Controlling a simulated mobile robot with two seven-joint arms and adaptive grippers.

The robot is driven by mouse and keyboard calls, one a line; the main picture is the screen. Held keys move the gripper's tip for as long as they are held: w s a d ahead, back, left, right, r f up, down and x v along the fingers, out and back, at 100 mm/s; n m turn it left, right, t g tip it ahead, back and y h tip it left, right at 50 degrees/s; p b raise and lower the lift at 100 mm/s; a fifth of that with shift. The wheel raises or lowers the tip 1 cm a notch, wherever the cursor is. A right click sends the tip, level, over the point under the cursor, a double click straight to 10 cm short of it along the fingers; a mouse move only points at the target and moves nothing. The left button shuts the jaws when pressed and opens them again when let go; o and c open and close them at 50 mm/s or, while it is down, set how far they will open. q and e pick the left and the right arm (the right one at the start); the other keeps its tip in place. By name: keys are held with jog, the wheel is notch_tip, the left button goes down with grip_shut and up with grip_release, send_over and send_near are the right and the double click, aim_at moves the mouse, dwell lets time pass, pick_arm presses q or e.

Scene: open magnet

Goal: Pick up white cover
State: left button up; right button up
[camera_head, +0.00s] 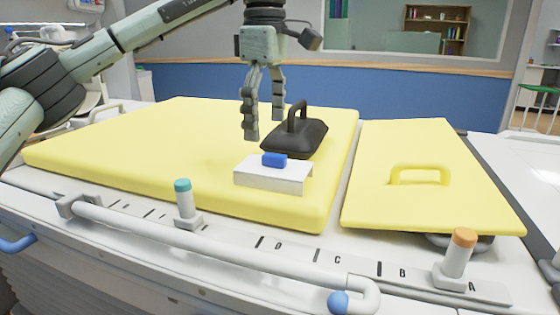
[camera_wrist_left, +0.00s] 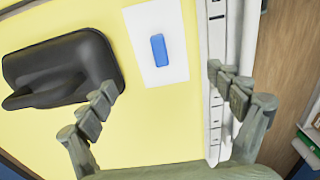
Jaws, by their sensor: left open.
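The white cover (camera_head: 272,178) is a flat white block with a blue handle (camera_head: 274,160) on top. It lies near the front right corner of the large yellow pad. In the left wrist view the white cover (camera_wrist_left: 141,22) lies beyond my fingertips, with its blue handle (camera_wrist_left: 159,50) between the finger directions. My left gripper (camera_head: 264,122) is open and empty, above and behind the white cover, beside the black handled block. It also shows open in the left wrist view (camera_wrist_left: 165,88). My right gripper is not in view.
A black block with a handle (camera_head: 310,136) sits just behind the white cover. The large yellow pad (camera_head: 120,150) is clear to the left. A second yellow panel with a handle (camera_head: 420,205) lies right. A white rail (camera_head: 200,243) and teal (camera_head: 183,195) and orange (camera_head: 458,250) knobs line the front.

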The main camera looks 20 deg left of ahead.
aim_at(264, 153)
pick_arm(q)
jog(key=shift+s+f, duration=0.2)
jog(key=shift+f, duration=1.15)
jog(key=f, duration=0.3)
jog(key=shift+a+f, duration=0.25)
jog(key=shift+f, duration=0.25)
jog(key=shift+d, duration=0.1)
jog(key=c, duration=0.9)
jog(key=shift+c, duration=0.6)
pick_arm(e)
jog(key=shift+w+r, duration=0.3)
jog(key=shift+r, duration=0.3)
